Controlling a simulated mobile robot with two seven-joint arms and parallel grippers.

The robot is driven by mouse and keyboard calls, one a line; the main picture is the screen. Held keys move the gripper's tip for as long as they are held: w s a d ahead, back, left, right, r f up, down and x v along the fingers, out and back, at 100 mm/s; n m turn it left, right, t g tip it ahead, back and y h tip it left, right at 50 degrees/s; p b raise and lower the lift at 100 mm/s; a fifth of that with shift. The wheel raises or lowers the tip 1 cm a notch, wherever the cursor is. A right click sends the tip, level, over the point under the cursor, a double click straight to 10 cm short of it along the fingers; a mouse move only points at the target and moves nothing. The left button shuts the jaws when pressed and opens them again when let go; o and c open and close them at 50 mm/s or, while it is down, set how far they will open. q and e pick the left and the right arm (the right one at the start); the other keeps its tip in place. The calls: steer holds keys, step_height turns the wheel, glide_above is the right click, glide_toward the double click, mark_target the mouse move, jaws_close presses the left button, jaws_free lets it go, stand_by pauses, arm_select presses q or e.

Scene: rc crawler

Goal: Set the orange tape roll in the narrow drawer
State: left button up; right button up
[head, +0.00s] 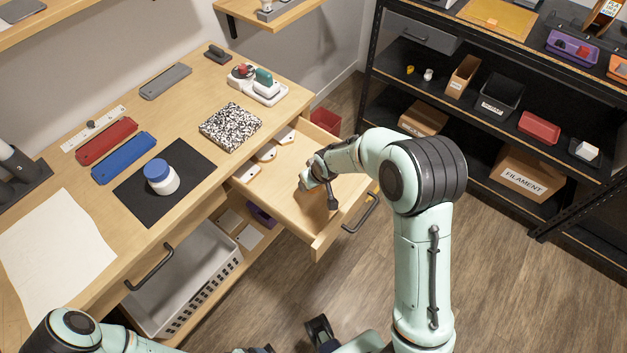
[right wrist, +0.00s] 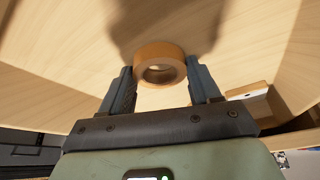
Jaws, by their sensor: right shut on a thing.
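The orange tape roll (right wrist: 160,62) is between the two fingers of my right gripper (right wrist: 161,70) in the right wrist view, with a pale wooden surface behind it. In the head view my right gripper (head: 308,176) is over the open wooden drawer (head: 318,243), pointing down into it, and casts a shadow on its floor. My arm hides the roll there. I cannot tell whether the roll touches the drawer floor. Of my left arm, only a part shows at the bottom left of the head view; its gripper does not clearly show.
A grey basket (head: 185,285) is on the lower shelf. A black shelving rack stands at right.

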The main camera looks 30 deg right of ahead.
steer(key=shift+f, duration=0.15)
steer(key=o, duration=1)
steer(key=shift+o, duration=0.2)
steer(key=shift+s+r, duration=0.1)
steer(key=shift+r, duration=0.45)
steer(key=p+v, duration=0.1)
steer(key=v, duration=1)
steer(key=shift+s, duration=0.15)
